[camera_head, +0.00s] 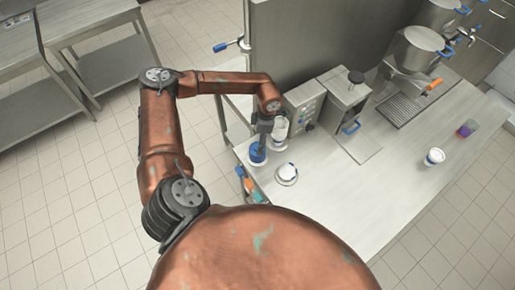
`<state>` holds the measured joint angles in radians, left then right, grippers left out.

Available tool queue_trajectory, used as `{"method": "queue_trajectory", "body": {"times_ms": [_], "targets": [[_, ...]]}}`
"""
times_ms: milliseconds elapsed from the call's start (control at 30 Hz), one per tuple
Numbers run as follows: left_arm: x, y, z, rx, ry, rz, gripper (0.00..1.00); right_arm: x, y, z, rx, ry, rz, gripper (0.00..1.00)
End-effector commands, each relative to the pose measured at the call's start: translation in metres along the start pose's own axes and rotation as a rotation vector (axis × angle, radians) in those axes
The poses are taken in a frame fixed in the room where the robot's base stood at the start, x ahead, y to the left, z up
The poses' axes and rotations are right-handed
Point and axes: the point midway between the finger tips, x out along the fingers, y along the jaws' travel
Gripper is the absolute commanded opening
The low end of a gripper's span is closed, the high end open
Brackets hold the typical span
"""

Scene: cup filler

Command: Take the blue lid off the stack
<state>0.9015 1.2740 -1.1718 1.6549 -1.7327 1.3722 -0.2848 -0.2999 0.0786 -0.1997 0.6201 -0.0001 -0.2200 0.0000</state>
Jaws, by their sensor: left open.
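A blue lid stack (257,154) stands on the counter's left end, on a pale round base. My left gripper (261,138) is open and points down right above the stack; its fingers hide part of the top. I cannot tell whether the fingertips touch the top lid. My right gripper is not in view.
A white domed item (287,173) sits close to the stack on the right, and a clear cup stack (280,128) stands behind it. A machine (344,103) is further right. A white cup with blue (434,157) and a purple cup (467,128) stand on the counter (385,190), which is clear in the middle.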

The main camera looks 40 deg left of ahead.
Motion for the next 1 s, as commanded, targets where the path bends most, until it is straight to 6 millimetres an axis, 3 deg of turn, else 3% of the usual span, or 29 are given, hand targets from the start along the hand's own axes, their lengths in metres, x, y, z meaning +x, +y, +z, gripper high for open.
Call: {"method": "queue_trajectory", "body": {"times_ms": [300,600,1000], "targets": [[0.041,-0.003,-0.001,-0.001,-0.001,-0.002,0.76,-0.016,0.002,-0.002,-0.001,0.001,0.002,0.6],[0.046,-0.003,-0.001,-0.001,-0.001,-0.002,0.76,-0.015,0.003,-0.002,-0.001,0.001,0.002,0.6],[0.046,-0.003,-0.001,-0.001,-0.002,-0.002,0.49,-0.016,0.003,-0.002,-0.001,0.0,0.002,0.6]]}}
